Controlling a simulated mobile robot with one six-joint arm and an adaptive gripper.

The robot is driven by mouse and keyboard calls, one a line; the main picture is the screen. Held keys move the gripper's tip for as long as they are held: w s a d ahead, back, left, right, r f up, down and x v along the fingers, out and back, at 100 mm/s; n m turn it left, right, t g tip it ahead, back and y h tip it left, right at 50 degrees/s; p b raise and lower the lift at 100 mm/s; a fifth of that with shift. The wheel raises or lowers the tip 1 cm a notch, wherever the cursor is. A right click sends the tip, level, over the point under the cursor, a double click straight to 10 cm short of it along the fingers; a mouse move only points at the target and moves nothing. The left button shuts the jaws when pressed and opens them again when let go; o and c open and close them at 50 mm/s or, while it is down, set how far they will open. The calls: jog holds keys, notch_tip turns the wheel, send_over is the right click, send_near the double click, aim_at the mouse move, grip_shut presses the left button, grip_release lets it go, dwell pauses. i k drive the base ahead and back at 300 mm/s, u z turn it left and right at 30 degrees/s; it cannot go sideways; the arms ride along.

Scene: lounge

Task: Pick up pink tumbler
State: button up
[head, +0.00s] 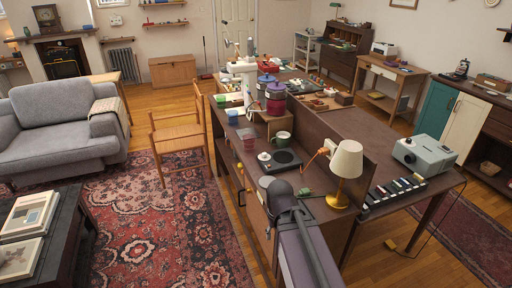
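A small pinkish-red tumbler (249,144) stands upright on the near left part of the long dark wooden counter (228,151), close to its left edge. It is small in the head view and its details are hard to tell. Part of my arm reaches in from the bottom of the picture, below and to the right of the tumbler and well apart from it. I cannot make out my gripper or its fingers in this view.
The patterned rug (165,225) has open floor.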

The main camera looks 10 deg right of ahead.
aim_at(249, 144)
jog(key=u, duration=0.05)
jog(key=i, duration=1)
jog(key=z, duration=0.05)
